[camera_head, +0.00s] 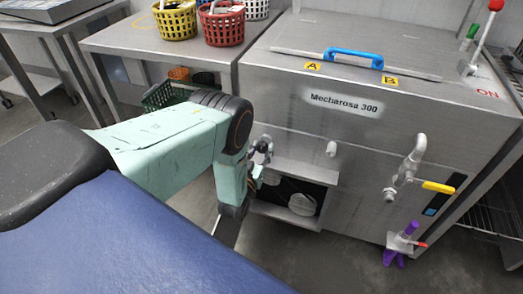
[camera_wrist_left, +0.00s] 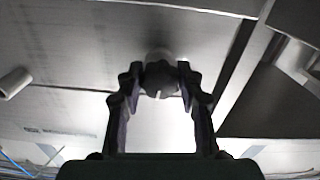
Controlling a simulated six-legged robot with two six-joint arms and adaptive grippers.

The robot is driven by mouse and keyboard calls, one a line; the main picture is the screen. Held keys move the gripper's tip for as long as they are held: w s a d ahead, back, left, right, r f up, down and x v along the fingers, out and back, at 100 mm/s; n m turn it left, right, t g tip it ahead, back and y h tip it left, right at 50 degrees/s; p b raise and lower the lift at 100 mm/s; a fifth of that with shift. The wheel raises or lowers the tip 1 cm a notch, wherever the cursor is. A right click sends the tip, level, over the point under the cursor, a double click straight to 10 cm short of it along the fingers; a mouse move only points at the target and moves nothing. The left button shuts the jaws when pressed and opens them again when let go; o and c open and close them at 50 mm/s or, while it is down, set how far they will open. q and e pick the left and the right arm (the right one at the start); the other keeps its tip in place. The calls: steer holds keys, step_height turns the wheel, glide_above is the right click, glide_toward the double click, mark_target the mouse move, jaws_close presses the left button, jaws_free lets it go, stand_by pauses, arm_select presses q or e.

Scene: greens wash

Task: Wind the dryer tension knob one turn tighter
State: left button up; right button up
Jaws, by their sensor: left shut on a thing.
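The knob (camera_wrist_left: 160,82) is a dark round piece with a small white mark at its lower edge, on a stem from the metal panel. In the left wrist view it sits between the fingertips of my left gripper (camera_wrist_left: 160,74), which is shut on it, one finger on each side. In the head view my left arm reaches down to the front of the steel machine (camera_head: 365,146) labelled "Mecharosa 300". The gripper is mostly hidden there behind its own wrist, close to grey fittings on the front. My right gripper is not in view.
A blue handle (camera_head: 353,57) crosses the machine's lid. An open recess (camera_head: 300,190) lies below. Baskets (camera_head: 222,24) stand on the side table.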

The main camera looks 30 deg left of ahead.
arm_select(q)
steer(key=n+b, duration=0.1)
steer(key=n, duration=1.1)
steer(key=shift+d+n+b, duration=0.1)
steer(key=shift+n+b, duration=0.2)
steer(key=shift+n, duration=0.1)
steer(key=shift+s+n, duration=0.1)
steer(key=shift+n, duration=0.2)
steer(key=o, duration=1.2)
steer(key=shift+r, duration=0.1)
